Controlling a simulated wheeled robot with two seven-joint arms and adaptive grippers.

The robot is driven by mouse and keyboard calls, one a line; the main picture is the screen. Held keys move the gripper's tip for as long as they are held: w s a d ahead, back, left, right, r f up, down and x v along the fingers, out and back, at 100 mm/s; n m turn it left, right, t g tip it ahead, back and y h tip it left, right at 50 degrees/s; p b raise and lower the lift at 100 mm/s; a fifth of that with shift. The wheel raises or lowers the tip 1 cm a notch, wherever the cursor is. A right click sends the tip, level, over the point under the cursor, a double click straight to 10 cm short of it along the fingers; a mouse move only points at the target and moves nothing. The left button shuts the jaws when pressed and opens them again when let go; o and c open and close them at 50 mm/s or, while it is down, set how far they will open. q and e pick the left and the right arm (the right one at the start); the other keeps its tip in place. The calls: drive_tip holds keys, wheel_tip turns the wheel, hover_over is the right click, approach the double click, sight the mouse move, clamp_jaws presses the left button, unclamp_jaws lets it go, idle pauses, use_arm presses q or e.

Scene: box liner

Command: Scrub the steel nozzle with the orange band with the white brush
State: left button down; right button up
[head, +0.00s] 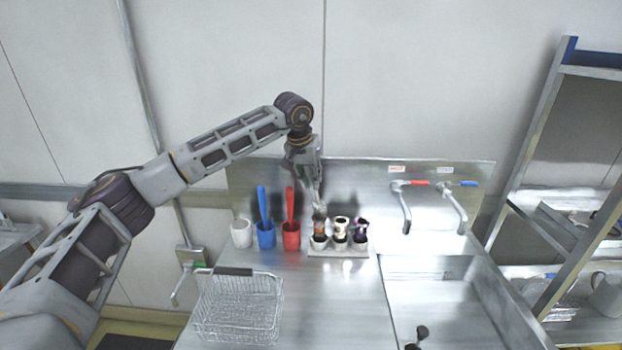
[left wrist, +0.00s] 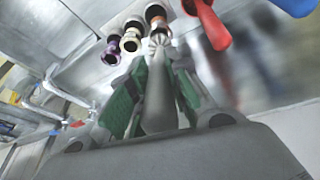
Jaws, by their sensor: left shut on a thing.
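My left gripper (head: 314,182) is above the row of nozzles, pointing down, shut on the white brush. In the left wrist view its green pads (left wrist: 150,98) press on the handle of the white brush (left wrist: 159,100). The steel nozzle with the orange band (head: 320,226) stands in the left place of a white holder. It also shows in the left wrist view (left wrist: 156,13). The brush tip is right at this nozzle's open end; I cannot tell whether it touches or is inside. My right gripper is not in view.
A yellowish-banded nozzle (head: 341,225) and a purple-banded one (head: 361,229) stand close on the right. An empty white cup (head: 241,234), blue cup (head: 266,237) and red cup (head: 291,237) stand left, the coloured ones with brushes. A wire basket (head: 238,308) is in front; a sink (head: 430,290) lies right.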

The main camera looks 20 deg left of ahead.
use_arm(q)
drive_tip(key=shift+s+f, duration=0.15)
drive_tip(key=shift+f, duration=0.15)
drive_tip(key=shift+s+d, duration=0.1)
drive_tip(key=shift+s, duration=0.15)
drive_tip(key=shift+s+r, duration=0.1)
drive_tip(key=shift+r, duration=0.1)
drive_tip(key=shift+w+f, duration=0.1)
drive_tip(key=shift+w, duration=0.4)
drive_tip(key=shift+s, duration=0.1)
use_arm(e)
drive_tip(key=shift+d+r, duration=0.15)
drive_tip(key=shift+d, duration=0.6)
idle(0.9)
